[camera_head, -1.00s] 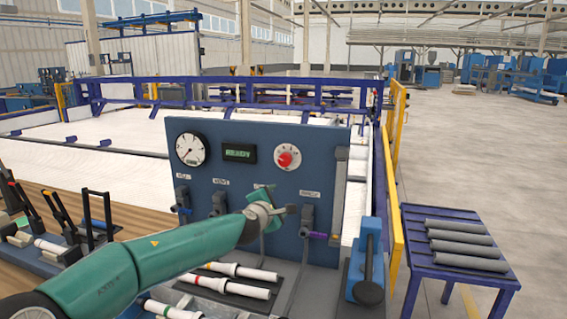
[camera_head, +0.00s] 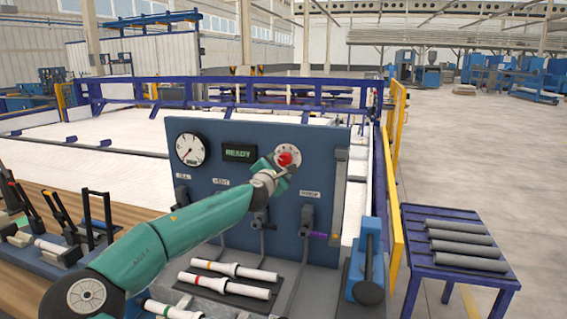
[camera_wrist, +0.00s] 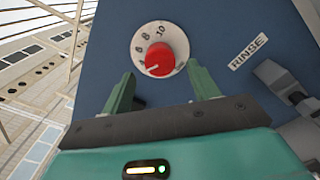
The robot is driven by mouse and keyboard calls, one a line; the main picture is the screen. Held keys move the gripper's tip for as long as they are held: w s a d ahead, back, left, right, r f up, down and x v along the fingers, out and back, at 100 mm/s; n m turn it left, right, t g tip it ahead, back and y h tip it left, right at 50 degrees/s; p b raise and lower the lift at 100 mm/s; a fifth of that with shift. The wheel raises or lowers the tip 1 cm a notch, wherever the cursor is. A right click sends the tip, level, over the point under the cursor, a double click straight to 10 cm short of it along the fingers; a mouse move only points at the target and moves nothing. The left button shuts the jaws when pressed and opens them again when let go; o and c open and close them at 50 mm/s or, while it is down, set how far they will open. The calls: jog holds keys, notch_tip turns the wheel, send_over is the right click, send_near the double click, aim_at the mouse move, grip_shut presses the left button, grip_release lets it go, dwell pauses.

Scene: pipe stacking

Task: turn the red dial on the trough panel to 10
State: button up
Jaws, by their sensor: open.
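The red dial (camera_head: 285,159) sits on a round white plate at the upper right of the blue panel (camera_head: 215,140). In the wrist view the red dial (camera_wrist: 159,59) shows close up, with the numbers 6, 8 and 10 readable along the top of its plate; its white pointer mark faces the lower left, away from the 10. My gripper (camera_wrist: 155,88) is open, with one green finger on each side below the dial. The fingers look apart from the knob. In the head view my gripper (camera_head: 280,170) is just at the dial and partly covers its plate.
A gauge (camera_head: 190,149) and a green READY display (camera_head: 239,152) are left of the dial. Valve handles, one (camera_head: 307,220) under a label, line the panel below. A RINSE label (camera_wrist: 248,52) and a grey handle (camera_wrist: 285,85) are right of my gripper. White tubes (camera_head: 232,284) lie below.

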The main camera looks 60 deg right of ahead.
aim_at(284, 161)
jog(key=shift+w+d, duration=0.2)
jog(key=shift+d, duration=0.9)
jog(key=shift+w+d, duration=0.15)
jog(key=shift+d, duration=0.95)
jog(key=shift+c, duration=0.2)
jog(key=c, duration=0.9)
